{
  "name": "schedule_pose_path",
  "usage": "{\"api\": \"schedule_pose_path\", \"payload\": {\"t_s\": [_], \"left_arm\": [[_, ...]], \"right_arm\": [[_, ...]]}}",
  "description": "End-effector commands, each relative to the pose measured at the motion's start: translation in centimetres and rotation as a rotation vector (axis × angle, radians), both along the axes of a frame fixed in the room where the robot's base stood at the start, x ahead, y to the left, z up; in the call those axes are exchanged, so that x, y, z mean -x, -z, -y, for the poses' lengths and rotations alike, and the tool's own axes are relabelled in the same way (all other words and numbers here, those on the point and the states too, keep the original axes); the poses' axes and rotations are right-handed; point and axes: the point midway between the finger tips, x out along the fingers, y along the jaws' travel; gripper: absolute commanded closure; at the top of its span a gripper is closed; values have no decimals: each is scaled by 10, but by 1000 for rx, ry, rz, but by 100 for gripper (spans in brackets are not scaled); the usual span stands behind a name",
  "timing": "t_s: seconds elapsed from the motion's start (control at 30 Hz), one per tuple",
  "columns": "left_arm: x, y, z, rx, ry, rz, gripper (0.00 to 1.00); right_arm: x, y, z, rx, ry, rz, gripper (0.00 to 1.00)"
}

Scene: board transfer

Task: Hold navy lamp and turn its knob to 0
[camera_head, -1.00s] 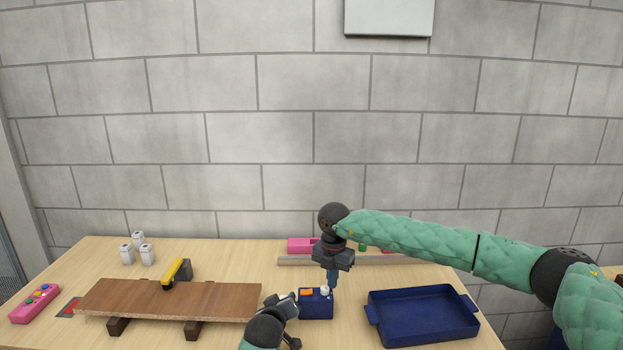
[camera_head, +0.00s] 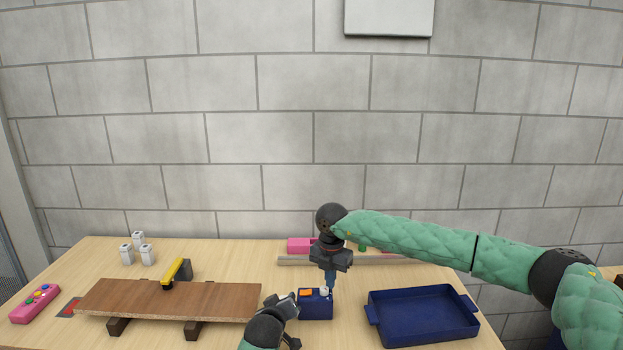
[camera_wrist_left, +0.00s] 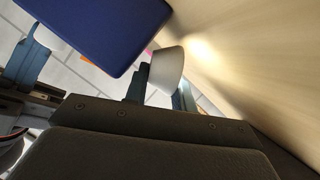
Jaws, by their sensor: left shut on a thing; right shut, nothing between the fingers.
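The navy lamp (camera_head: 316,309) is a small box standing on the table, with an orange patch (camera_head: 306,292) and a pale knob (camera_head: 325,291) on top. My left gripper (camera_head: 294,312) is shut on its left side; the left wrist view shows the navy body (camera_wrist_left: 95,30) between the fingers (camera_wrist_left: 90,70). A white, cup-shaped part (camera_wrist_left: 165,70) shows there beside one finger, near a bright glow on the table. My right gripper (camera_head: 330,285) points straight down, shut and empty, its tips at the knob. Whether they touch it and the knob's setting cannot be told.
A navy tray (camera_head: 422,315) stands right of the lamp. A grey bar (camera_head: 295,261) and pink block (camera_head: 300,245) lie behind; a pink button box (camera_head: 35,303) is far left.

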Motion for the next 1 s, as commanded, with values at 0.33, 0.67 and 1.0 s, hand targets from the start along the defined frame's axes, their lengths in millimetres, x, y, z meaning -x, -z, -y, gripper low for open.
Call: {"api": "schedule_pose_path", "payload": {"t_s": [0.33, 0.67, 1.0], "left_arm": [[0, 0, 2, 2, 2, 1, 100], [0, 0, 2, 3, 2, 0, 100], [0, 0, 2, 2, 2, 1, 100]], "right_arm": [[1, 3, -5, -2, -5, -6, 100], [-3, 3, -10, -3, -6, -5, 100], [-6, 2, -16, -2, -5, -3, 100]]}}
